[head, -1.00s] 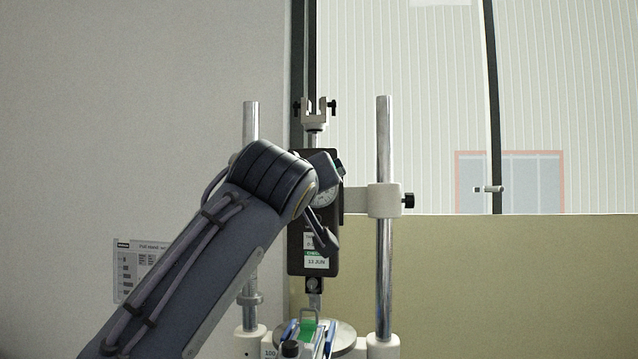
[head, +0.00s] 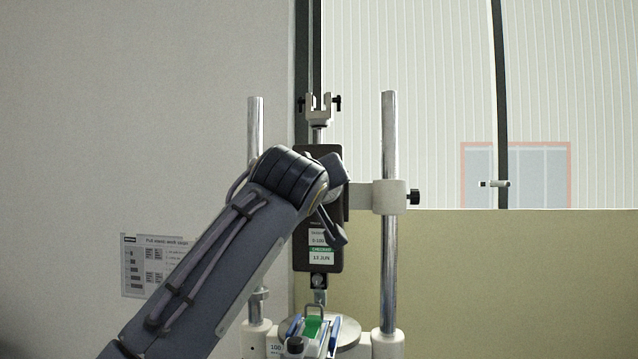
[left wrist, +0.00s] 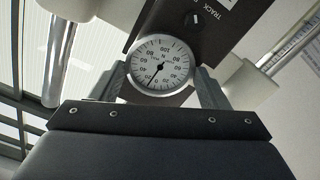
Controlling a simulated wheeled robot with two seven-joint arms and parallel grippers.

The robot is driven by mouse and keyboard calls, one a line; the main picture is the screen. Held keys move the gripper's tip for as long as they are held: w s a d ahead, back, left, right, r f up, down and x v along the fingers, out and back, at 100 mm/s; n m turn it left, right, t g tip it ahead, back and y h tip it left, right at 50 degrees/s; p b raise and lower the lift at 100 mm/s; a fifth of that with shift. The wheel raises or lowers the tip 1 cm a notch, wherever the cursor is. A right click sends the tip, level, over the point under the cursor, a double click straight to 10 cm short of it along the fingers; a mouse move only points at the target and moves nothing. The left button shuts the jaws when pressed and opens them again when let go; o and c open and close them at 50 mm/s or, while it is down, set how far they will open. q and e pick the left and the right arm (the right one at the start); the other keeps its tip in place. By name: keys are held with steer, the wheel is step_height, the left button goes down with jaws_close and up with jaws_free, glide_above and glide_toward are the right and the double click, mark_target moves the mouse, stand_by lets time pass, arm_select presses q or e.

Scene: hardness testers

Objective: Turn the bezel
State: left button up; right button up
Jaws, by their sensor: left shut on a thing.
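The force gauge (head: 303,258) is a dark upright body held between two posts, with labels on its lower front. Its round white dial with a metal bezel (left wrist: 162,64) shows in the left wrist view, where the needle points to the lower left. In the head view my arm and gripper hide the dial. My left gripper (head: 335,172) is at the gauge. In the left wrist view its two fingers (left wrist: 163,76) are shut on the bezel, one on each side. My right gripper is in neither view.
Chrome posts stand left (head: 255,125) and right (head: 389,140) of the gauge; a white clamp block (head: 388,197) with a black knob is on the right post. A fork fitting (head: 319,108) tops the gauge. A round plate (head: 348,335) with a green piece lies below.

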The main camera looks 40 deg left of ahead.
arm_select(q)
steer(key=m+p, duration=0.1)
steer(key=m, duration=0.2)
steer(key=shift+m, duration=0.4)
steer(key=o, duration=1)
steer(key=b+v, duration=0.2)
steer(key=v, duration=0.6)
